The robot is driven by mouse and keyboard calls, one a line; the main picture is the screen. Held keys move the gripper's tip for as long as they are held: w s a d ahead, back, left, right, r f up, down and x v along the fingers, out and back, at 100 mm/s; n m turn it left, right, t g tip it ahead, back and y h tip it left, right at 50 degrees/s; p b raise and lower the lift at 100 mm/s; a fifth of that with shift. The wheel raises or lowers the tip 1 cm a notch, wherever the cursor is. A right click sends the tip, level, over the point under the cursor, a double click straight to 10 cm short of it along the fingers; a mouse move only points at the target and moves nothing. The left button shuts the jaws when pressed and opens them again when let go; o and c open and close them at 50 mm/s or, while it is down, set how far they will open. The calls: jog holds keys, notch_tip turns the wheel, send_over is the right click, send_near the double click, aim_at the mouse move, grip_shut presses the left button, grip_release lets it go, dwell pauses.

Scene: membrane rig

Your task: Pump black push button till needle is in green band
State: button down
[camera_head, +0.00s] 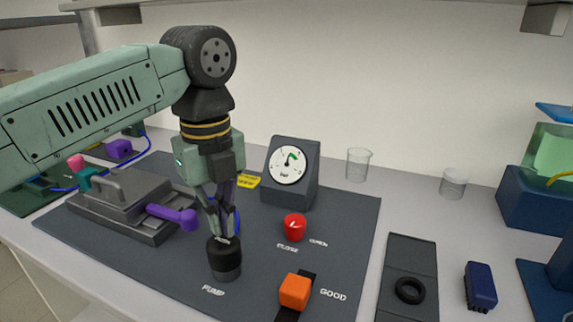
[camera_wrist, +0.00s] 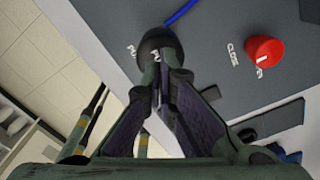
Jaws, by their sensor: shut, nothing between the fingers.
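The black push button (camera_head: 224,258) stands on the dark panel at the label PUMP. My gripper (camera_head: 224,238) is shut and empty, pointing down with its fingertips at the top of the button. In the wrist view the button (camera_wrist: 160,42) shows just beyond my closed fingertips (camera_wrist: 160,62); whether they touch it I cannot tell. The gauge (camera_head: 288,165) stands on a dark sloped housing behind. It has a white face, a green band at the upper right and a thin needle, which is too small to read exactly against the band.
A red knob (camera_head: 295,227) marked CLOSE and OPEN is right of the button, and an orange block (camera_head: 295,291) by the word GOOD is nearer. A grey clamp rig (camera_head: 125,200) with a purple handle (camera_head: 175,216) stands left. Glass beakers (camera_head: 358,164) stand behind.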

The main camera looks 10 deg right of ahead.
aim_at(222, 241)
jog(key=shift+f, duration=0.15)
jog(key=shift+f+b, duration=1.8)
jog(key=shift+f, duration=0.45)
notch_tip(222, 241, up, 5)
jog(key=p, duration=0.4)
jog(key=shift+f, duration=0.1)
